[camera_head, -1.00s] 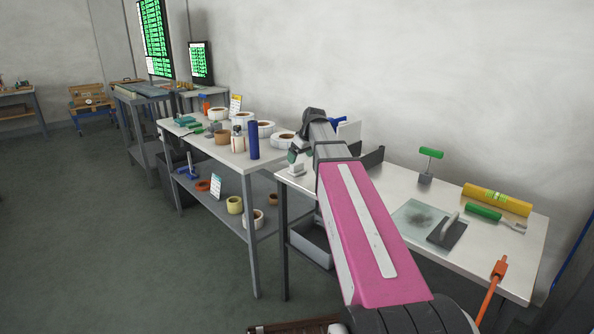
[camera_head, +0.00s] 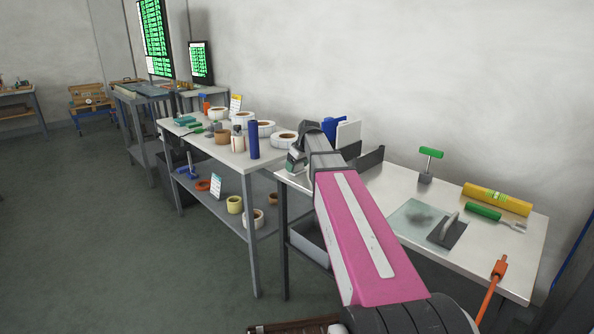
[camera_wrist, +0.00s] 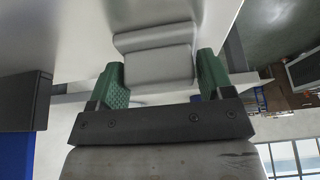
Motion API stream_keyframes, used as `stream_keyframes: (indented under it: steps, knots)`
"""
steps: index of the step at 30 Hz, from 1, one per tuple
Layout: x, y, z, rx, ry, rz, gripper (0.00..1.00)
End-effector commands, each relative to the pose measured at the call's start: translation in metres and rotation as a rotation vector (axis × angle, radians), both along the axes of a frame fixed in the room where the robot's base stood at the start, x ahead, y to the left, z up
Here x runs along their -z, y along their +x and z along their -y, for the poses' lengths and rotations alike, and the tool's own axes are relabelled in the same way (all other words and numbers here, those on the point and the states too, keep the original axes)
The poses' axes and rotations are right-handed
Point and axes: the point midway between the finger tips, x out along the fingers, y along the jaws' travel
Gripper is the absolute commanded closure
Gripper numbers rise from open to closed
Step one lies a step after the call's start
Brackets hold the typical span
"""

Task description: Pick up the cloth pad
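My gripper (camera_wrist: 160,75), with green finger pads, reaches down at the back left of the near white table; it also shows in the head view (camera_head: 297,160). A pale grey-white block, which looks like the cloth pad (camera_wrist: 158,66), sits between the two fingers in the wrist view. Its far part is wider than the gap between the fingers. The fingers stand close along both its sides, and I see no clear squeeze. In the head view the fingers and my arm largely hide it.
The near table (camera_head: 385,190) holds a green-handled stamp (camera_head: 430,160), a glass plate (camera_head: 412,213), a trowel-like tool (camera_head: 448,231), a yellow roll (camera_head: 497,199) and a green-handled brush (camera_head: 484,212). A dark bracket (camera_head: 369,158) and a white panel (camera_head: 348,133) stand near my gripper. Tape rolls crowd the left table.

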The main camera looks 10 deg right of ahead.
Motion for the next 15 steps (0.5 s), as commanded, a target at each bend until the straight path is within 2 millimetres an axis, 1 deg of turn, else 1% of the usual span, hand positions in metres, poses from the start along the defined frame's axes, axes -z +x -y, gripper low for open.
stream_keyframes:
  steps: [10, 15]
  knots:
    - [-0.001, 0.0, 0.0, 0.0, 0.0, 0.0, 0.5]
    - [-0.01, 0.0, 0.0, 0.0, 0.0, 0.001, 0.5]
